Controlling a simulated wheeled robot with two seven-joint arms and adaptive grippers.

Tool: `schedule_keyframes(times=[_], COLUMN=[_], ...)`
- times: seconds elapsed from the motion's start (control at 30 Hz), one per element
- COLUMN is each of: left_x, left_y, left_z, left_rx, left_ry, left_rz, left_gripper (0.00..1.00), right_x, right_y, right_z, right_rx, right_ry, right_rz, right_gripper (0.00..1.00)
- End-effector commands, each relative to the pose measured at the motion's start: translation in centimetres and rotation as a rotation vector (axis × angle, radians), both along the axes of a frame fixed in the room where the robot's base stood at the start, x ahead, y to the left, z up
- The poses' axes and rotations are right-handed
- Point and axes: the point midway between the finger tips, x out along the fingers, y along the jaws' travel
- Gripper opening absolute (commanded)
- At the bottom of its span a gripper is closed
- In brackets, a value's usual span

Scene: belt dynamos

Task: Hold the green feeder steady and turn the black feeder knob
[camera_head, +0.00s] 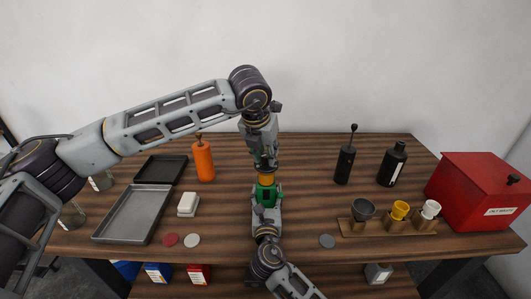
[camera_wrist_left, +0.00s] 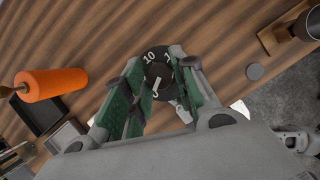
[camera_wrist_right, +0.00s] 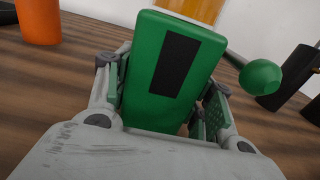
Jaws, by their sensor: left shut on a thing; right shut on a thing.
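The green feeder (camera_head: 266,192) stands upright near the middle of the table, with an amber section (camera_head: 266,180) above its green body. My left gripper (camera_head: 265,162) comes down from above and is shut on the feeder's black knob (camera_wrist_left: 157,72), whose white numerals and pointer show between the fingers in the left wrist view. In the head view the knob is hidden by this gripper. My right gripper (camera_head: 266,210) reaches in from the front, low down, and is shut on the green body (camera_wrist_right: 150,85). The right wrist view shows its dark panel and a green ball-ended lever (camera_wrist_right: 260,77) at the right.
An orange grinder (camera_head: 203,161) stands left of the feeder, near two trays (camera_head: 128,215) and a white block (camera_head: 188,204). To the right are a black grinder (camera_head: 344,165), a dark bottle (camera_head: 392,164), a cup rack (camera_head: 388,226) and a red box (camera_head: 475,190).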

Motion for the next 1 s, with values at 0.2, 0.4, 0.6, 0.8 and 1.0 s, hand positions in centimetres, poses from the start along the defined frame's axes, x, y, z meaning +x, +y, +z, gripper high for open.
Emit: schedule_keyframes(times=[0.2,0.4,0.6,0.8,1.0], left_x=[-0.01,0.02,0.04,0.08,0.08], left_y=[-0.02,0.01,0.1,0.1,0.13], left_z=[0.01,0.04,-0.01,0.02,0.01], left_rx=[-0.001,-0.002,-0.001,-0.002,-0.002], left_ry=[0.001,0.001,0.002,0.002,0.002], left_rz=[-0.015,-0.064,-0.153,-0.276,-0.414], left_gripper=[0.04,0.04,0.04,0.04,0.04], right_x=[-0.04,-0.04,-0.04,-0.04,-0.04], right_y=[-0.04,-0.03,-0.03,-0.03,-0.02], right_z=[-0.44,-0.44,-0.44,-0.43,-0.43], right_rx=[-0.002,-0.002,-0.002,-0.002,-0.003], right_ry=[0.007,0.007,0.007,0.007,0.007], right_rz=[-0.001,-0.001,-0.001,0.0,0.0], right_gripper=[0.05,0.05,0.05,0.05,0.05])
